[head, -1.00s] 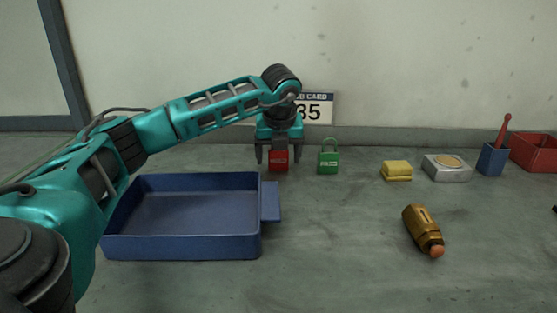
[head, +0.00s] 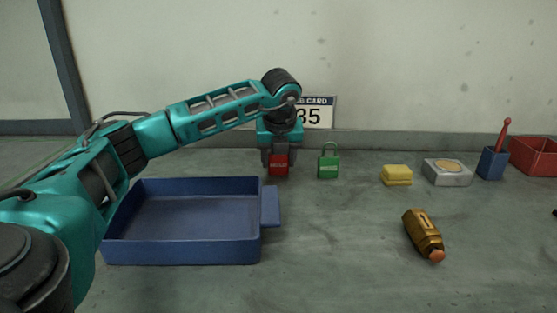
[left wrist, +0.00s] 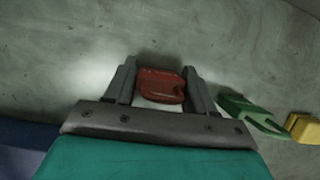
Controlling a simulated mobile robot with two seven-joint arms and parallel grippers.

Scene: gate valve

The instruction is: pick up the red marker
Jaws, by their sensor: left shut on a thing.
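A small red block with pale lettering (head: 279,167), much like a padlock body, is on the table near the back wall. My left gripper (head: 277,158) points down over it and is shut on it. In the left wrist view the red block (left wrist: 161,86) lies between the two fingers, one on each side. Its underside is hidden, so I cannot tell whether it touches the table. A thin red stick with a rounded end (head: 504,131) stands tilted in a blue cup (head: 492,163) at the right; I cannot tell whether it is a marker. My right gripper does not show.
A green padlock (head: 328,167) stands close to the right of my left gripper. A blue tray (head: 185,252) lies in front. Farther right are a yellow block (head: 397,176), a grey box (head: 447,174), a red bin (head: 534,155) and a brass fitting (head: 423,234).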

